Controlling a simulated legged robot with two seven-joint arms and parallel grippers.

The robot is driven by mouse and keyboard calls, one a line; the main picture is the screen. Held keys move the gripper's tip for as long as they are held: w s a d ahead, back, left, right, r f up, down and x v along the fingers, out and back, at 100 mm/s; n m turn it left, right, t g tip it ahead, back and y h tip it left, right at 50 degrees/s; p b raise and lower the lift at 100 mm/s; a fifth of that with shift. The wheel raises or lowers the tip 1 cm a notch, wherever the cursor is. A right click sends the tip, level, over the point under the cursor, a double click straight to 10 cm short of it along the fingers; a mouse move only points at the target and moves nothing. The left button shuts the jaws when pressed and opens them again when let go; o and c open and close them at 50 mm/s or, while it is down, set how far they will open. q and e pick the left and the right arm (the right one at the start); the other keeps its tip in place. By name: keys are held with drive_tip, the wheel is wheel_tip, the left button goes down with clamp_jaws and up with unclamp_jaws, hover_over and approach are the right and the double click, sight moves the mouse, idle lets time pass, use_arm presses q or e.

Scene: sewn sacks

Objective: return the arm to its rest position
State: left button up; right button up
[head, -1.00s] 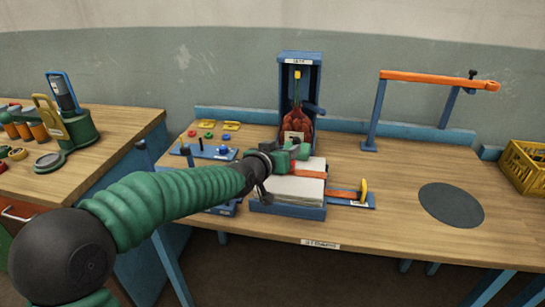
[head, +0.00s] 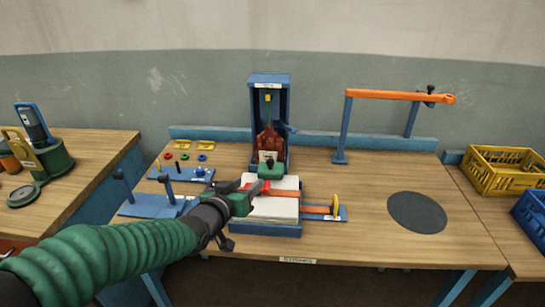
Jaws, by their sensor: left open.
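My left arm comes in from the lower left with its green ribbed sleeve. My left gripper (head: 260,182) is open, with green jaws, and appears over the left part of a stack of pale sheets (head: 277,208) in a blue tray (head: 265,229). I see nothing held between its jaws. Whether it touches the stack is unclear. Behind it a dark red sack (head: 268,138) with a pale label stands in a tall blue holder (head: 270,79). My right gripper is not in view.
A blue rack with an orange bar (head: 390,95) stands at the back right. A dark round mat (head: 417,212) lies on the right of the table. A yellow crate (head: 500,172) and a blue crate (head: 531,215) are at the far right. Small coloured parts lie left of the holder.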

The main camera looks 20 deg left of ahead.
use_arm(q)
drive_tip(key=shift+d, duration=0.1)
drive_tip(key=s+d+f+m+g+p, duration=0.1)
drive_tip(key=s+d+f+g+p, duration=0.3)
drive_tip(key=s+f+g+p, duration=0.35)
drive_tip(key=s+d+f+g+p, duration=0.1)
drive_tip(key=s+f+g, duration=0.1)
drive_tip(key=s, duration=0.6)
drive_tip(key=s+d+f+m+g+p, duration=0.1)
drive_tip(key=s+g+p, duration=0.1)
drive_tip(key=s, duration=0.6)
drive_tip(key=shift+s+d+f, duration=0.15)
drive_tip(key=shift+d+f, duration=0.1)
drive_tip(key=shift+f, duration=0.15)
drive_tip(key=shift+g, duration=0.25)
